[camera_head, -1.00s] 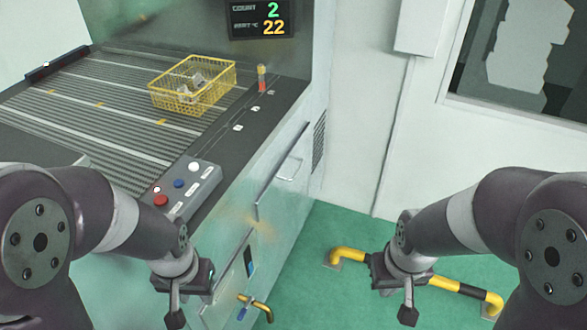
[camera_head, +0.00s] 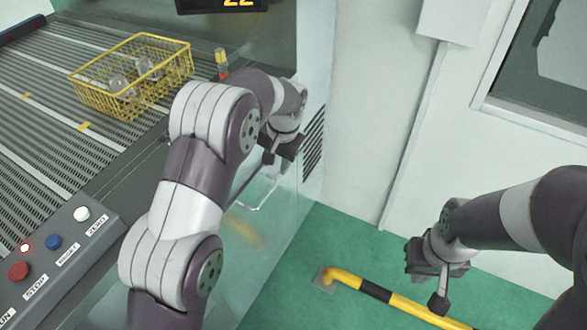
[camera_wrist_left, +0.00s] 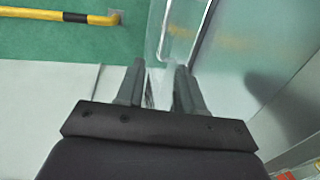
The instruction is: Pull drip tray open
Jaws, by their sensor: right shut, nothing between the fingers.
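The machine's pale metal side (camera_head: 285,235) has a bar handle (camera_head: 262,192), likely the drip tray's; the tray itself is hard to make out. The handle shows as a bright bar in the left wrist view (camera_wrist_left: 172,42), beyond the fingertips. My left gripper (camera_head: 268,157) is just above the handle in the head view. In the left wrist view its two fingers (camera_wrist_left: 160,80) are apart, with no object clearly held between them. My right gripper (camera_head: 438,302) is shut and empty, over the green floor, away from the machine.
A yellow basket (camera_head: 135,78) with castings stands on the slatted conveyor (camera_head: 40,140). A button box (camera_head: 60,255) is at the lower left. A yellow and black floor rail (camera_head: 390,300) lies right of the machine. Green floor (camera_head: 335,245) is free between them.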

